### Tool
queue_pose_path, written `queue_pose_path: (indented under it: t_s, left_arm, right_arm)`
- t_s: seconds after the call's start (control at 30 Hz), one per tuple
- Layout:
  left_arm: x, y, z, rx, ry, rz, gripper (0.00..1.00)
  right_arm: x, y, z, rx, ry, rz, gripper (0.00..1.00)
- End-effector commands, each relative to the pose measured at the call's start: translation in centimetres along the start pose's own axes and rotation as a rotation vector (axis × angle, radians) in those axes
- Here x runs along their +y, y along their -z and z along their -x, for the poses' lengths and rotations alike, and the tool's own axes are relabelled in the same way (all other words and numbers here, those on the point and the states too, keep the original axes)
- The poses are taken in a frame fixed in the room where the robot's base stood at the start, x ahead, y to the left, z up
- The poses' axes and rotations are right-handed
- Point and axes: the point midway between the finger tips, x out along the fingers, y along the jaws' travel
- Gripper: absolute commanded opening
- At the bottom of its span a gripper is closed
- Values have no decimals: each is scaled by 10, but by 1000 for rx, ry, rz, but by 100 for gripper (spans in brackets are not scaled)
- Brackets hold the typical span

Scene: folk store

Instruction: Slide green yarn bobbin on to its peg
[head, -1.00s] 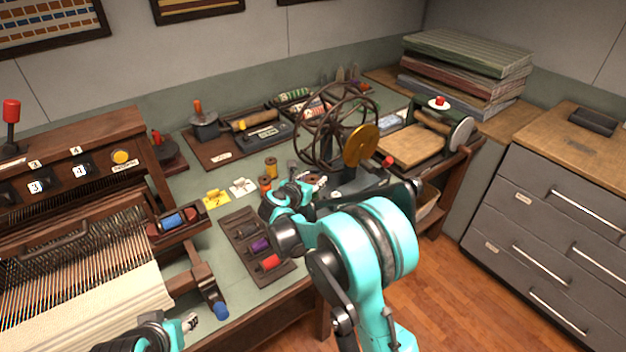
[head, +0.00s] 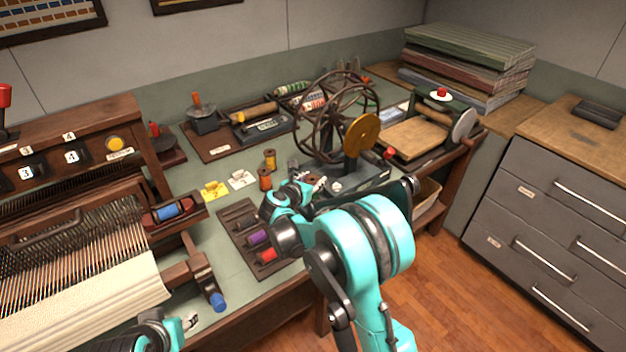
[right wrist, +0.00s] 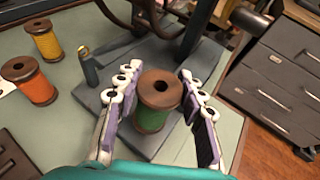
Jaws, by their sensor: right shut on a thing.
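The green yarn bobbin (right wrist: 152,118), with brown wooden ends, stands between the two fingers of my right gripper (right wrist: 158,100) in the right wrist view. That gripper is shut on it, over the grey base of the wheeled winder. In the head view my right gripper (head: 314,184) is beside the winder, and the bobbin is mostly hidden there. I cannot tell which peg belongs to the green one. My left gripper (head: 188,322) is low at the left, its jaws too small to read.
The winder (head: 345,178) with its spoked wheel stands close behind my right gripper. Orange (right wrist: 30,80) and yellow (right wrist: 43,40) bobbins stand to its left. A loom (head: 85,240) fills the left side. Green tabletop is clear between the rack and the loom.

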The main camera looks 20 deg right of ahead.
Motion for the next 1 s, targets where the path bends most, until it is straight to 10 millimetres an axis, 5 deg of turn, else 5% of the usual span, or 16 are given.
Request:
queue_pose_path:
  t_s: [1.0]
  left_arm:
    - [0, -14, -19, 0, 0, 0, 40]
  right_arm:
    - [0, 28, -11, 0, 0, 0, 12]
